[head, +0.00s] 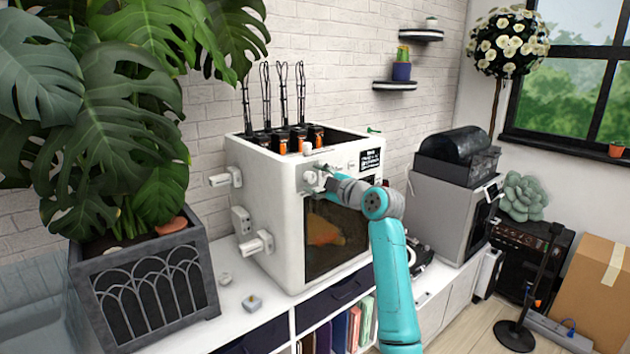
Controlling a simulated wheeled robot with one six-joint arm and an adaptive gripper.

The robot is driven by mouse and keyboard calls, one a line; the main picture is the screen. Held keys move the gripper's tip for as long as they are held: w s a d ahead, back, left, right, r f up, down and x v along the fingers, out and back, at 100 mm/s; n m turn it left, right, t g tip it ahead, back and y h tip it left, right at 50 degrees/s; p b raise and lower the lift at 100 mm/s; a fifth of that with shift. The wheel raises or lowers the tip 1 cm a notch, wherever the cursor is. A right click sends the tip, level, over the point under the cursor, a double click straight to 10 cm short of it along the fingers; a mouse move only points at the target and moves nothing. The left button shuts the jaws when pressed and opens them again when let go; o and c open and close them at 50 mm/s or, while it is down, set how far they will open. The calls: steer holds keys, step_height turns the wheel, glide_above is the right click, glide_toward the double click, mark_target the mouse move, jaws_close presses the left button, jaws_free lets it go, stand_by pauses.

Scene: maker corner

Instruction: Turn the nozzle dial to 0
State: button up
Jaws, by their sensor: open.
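A white box-shaped machine (272,220), seemingly a 3D printer, stands on the white cabinet top with a dark front window (325,255). My gripper (322,178) is open at the upper left of its front, beside a pale round knob (311,178) that may be the nozzle dial. The gripper partly covers this area, so I cannot tell whether it touches the knob or where the knob points. A small dark label or display (370,160) sits at the upper right of the front. Dial markings are too small to read.
White fittings (225,178) stick out of the machine's left side. A large leafy plant in a dark planter (145,290) stands at the left. A grey machine (450,205) stands to the right. Small parts (252,303) lie on the cabinet top. A box (592,290) is at far right.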

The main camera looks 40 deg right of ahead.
steer(key=s, duration=1.1)
steer(key=shift+s+d+r, duration=0.2)
steer(key=shift+d+r, duration=0.05)
steer(key=s+a+f+m+h, duration=0.1)
steer(key=a+f+m, duration=0.15)
steer(key=f, duration=0.45)
steer(key=s+a+f+m, duration=0.1)
steer(key=s+a+f, duration=0.1)
steer(key=a+f, duration=0.35)
steer(key=s+a+f+m+h, duration=0.1)
steer(key=f+m, duration=0.1)
steer(key=f, duration=0.6)
steer(key=s+a+f+m+g+h, duration=0.15)
steer(key=s+a+f+m, duration=0.25)
steer(key=s+a+f, duration=0.75)
steer(key=s+a+f+m+y, duration=0.1)
steer(key=s+a+f, duration=0.25)
steer(key=s, duration=0.95)
steer(key=s+a+f+m, duration=0.2)
steer(key=s+a, duration=0.3)
steer(key=s, duration=0.9)
steer(key=s+a+r+g+y, duration=0.1)
steer(key=s+r, duration=0.3)
steer(key=s, duration=0.4)
steer(key=shift+a+r, duration=0.3)
steer(key=shift+a, duration=0.05)
